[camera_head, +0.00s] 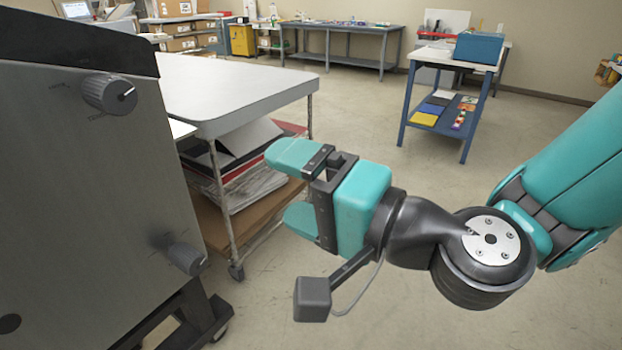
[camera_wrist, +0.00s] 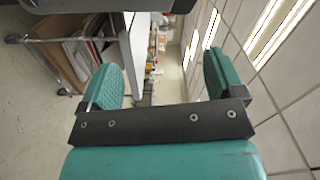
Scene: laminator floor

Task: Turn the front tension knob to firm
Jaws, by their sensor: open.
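Two dark knobs sit on the grey side panel (camera_head: 80,190) of the machine at the left of the head view. The upper knob (camera_head: 110,94) has a white pointer line and small markings around it. The lower knob (camera_head: 186,258) is near the panel's lower right edge, also with small markings. I cannot tell which of them is the front tension knob. My gripper (camera_head: 284,185) is open and empty, to the right of the panel and apart from both knobs. In the wrist view its two teal fingers (camera_wrist: 160,82) stand wide apart with nothing between them.
A white-topped cart (camera_head: 215,88) with papers on its lower shelf stands beside the machine, behind my gripper. A blue-framed table (camera_head: 456,58) with a blue box stands at the back right. A long bench (camera_head: 345,28) is by the far wall. The floor between is clear.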

